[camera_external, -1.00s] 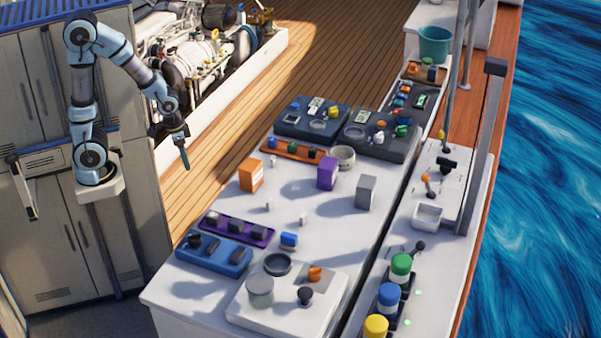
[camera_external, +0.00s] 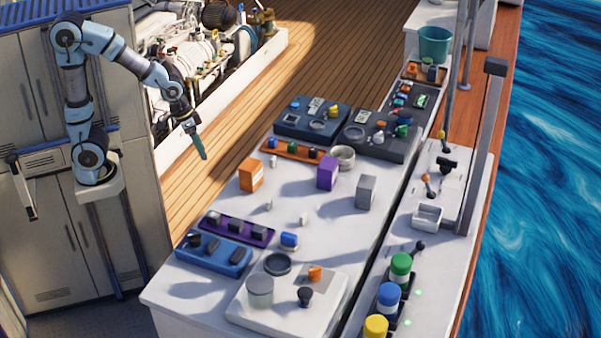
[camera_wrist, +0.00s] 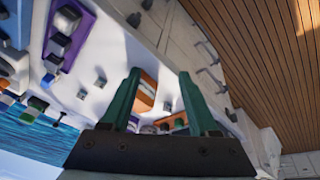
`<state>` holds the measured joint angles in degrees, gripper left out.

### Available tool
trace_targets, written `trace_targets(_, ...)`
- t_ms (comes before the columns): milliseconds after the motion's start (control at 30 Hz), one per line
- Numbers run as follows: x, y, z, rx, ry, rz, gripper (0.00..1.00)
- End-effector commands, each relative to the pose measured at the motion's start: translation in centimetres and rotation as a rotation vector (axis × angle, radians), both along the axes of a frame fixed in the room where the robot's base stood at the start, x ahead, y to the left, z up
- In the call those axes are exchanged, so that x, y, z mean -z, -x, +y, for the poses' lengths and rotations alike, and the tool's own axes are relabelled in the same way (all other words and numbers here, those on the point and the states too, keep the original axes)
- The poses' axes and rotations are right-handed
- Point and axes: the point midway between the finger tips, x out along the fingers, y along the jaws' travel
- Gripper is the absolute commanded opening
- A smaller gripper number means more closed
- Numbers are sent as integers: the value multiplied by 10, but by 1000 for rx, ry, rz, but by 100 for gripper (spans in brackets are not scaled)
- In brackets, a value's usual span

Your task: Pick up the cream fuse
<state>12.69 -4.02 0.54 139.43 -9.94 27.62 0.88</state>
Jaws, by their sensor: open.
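Small pale blocks stand on the white worktop: one near the middle (camera_external: 268,205), one to its right (camera_external: 303,219) and one beside the orange box (camera_external: 273,160). I cannot tell which of them is the cream fuse. In the wrist view small pale blocks show left of the fingers (camera_wrist: 100,82) and between them (camera_wrist: 167,106). My gripper (camera_external: 203,155) hangs in the air left of the worktop, apart from every block. Its two green fingers (camera_wrist: 159,73) are spread with nothing held between them.
An orange box (camera_external: 251,176), a purple box (camera_external: 327,173) and a grey box (camera_external: 366,192) stand upright on the worktop (camera_external: 225,207). A purple tray (camera_external: 237,229) and a blue tray (camera_external: 213,254) lie at its near left.

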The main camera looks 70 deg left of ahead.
Motion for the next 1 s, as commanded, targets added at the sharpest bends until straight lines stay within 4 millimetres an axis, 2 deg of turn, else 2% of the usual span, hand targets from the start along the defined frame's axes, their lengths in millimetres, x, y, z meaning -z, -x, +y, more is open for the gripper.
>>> trace_targets(33, -1, -9, -15, -1, 26, -28, 61)
trace_targets(267, -10, -56, -85, -53, 165, -190, 61)
trace_targets(367, -16, -78, -123, -103, 232, -280, 61)
trace_targets(500, -24, -106, -182, -237, 310, -435, 61)
trace_targets(567, -24, -112, -202, -312, 321, -501, 61)
trace_targets(633, -22, -113, -218, -402, 311, -568, 61)
trace_targets(733, -16, -105, -229, -519, 266, -645, 61)
trace_targets(1000, 2, -57, -232, -724, 81, -769, 61)
